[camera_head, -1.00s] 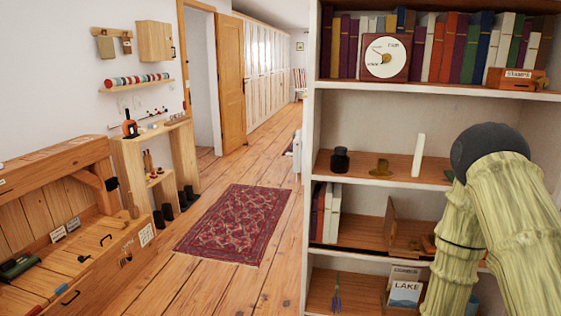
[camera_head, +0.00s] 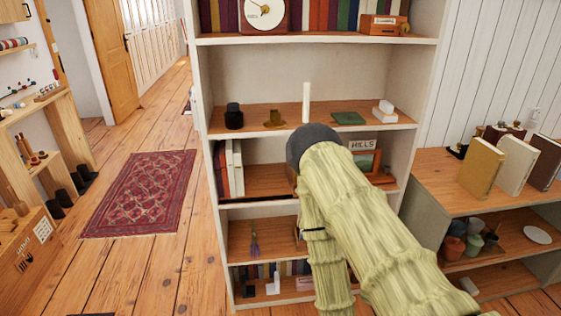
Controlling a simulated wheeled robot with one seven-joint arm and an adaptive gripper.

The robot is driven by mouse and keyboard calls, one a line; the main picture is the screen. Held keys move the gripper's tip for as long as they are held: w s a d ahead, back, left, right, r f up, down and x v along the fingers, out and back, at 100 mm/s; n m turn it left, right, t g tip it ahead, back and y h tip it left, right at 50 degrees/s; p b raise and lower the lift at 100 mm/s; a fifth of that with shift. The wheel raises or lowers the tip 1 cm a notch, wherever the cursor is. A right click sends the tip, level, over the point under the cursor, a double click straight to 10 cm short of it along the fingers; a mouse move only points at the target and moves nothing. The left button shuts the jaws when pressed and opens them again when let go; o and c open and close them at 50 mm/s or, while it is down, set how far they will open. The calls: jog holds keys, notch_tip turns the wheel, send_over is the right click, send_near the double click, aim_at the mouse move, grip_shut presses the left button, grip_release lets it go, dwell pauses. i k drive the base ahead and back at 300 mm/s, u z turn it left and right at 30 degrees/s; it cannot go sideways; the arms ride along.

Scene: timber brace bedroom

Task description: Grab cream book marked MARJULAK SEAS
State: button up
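No lettering MARJULAK SEAS is legible, so I cannot tell which book bears it. A cream book (camera_head: 515,163) stands upright on the low cabinet at the right, between an ochre book (camera_head: 482,168) and a dark brown book (camera_head: 547,162). A thin cream upright object (camera_head: 306,103), perhaps a book seen edge-on, stands on the bookcase's second shelf. Pale spines (camera_head: 237,168) also stand on the shelf below. My green arm is bent in front of the bookcase, its dark round joint covering part of the shelves. My gripper is not in view.
The tall white bookcase (camera_head: 205,130) stands ahead, holding a dark jar (camera_head: 234,116), a green book (camera_head: 348,118) and a HILLS item (camera_head: 362,146). The low cabinet (camera_head: 435,172) adjoins it at the right, with pots below. A red rug (camera_head: 140,193) lies on open floor at the left.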

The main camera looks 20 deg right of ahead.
aim_at(521, 158)
jog(key=z, duration=2.3)
jog(key=k, duration=0.3)
jog(key=u, duration=1.15)
jog(key=i, duration=1.6)
jog(key=z, duration=0.45)
jog(key=i, duration=0.9)
jog(key=z, duration=0.6)
